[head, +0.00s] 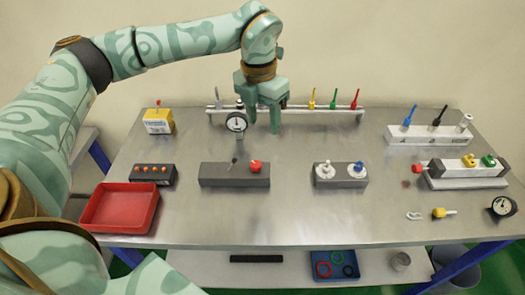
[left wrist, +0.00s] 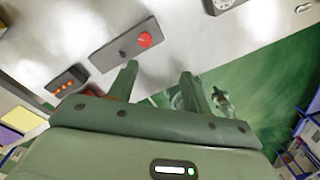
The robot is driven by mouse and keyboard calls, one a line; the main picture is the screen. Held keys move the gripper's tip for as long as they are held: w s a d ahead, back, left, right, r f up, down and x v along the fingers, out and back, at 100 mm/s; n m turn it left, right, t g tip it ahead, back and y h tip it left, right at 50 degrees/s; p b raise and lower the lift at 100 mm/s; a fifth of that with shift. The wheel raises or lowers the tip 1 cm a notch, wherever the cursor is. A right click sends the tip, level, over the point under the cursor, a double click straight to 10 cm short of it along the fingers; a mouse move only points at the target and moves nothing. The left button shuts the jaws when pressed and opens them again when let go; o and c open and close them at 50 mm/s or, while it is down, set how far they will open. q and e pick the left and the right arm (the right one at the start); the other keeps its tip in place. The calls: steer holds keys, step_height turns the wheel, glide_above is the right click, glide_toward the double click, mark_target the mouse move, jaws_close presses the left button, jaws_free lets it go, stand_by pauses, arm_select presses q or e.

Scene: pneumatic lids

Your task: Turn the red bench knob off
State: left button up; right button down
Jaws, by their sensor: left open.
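The red bench knob (head: 255,166) sits on the right part of a grey block (head: 220,181) in the middle of the bench, beside a small dark lever (head: 234,162). In the left wrist view the red knob (left wrist: 145,39) is beyond the fingertips, up and slightly left of the gap between them. My left gripper (head: 263,122) is open and empty, pointing down above the back of the bench, behind the knob in the head view and apart from it. It also shows in the left wrist view (left wrist: 159,73). My right gripper is not in view.
A gauge (head: 236,122) stands close to the left gripper, by a rail (head: 320,110) with coloured tools. A grey block with white and blue fittings (head: 341,175) is right of the knob block. A block with orange buttons (head: 153,174) and a red tray (head: 120,208) are left.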

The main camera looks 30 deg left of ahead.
mark_target(256, 163)
arm_select(q)
steer(key=shift+n+y, duration=0.4)
steer(key=f+b, duration=0.1)
steer(key=f, duration=0.4)
steer(key=a+f+b, duration=0.1)
steer(key=f, duration=0.4)
steer(key=a+f+b, duration=0.1)
steer(key=f, duration=0.4)
steer(key=c, duration=1)
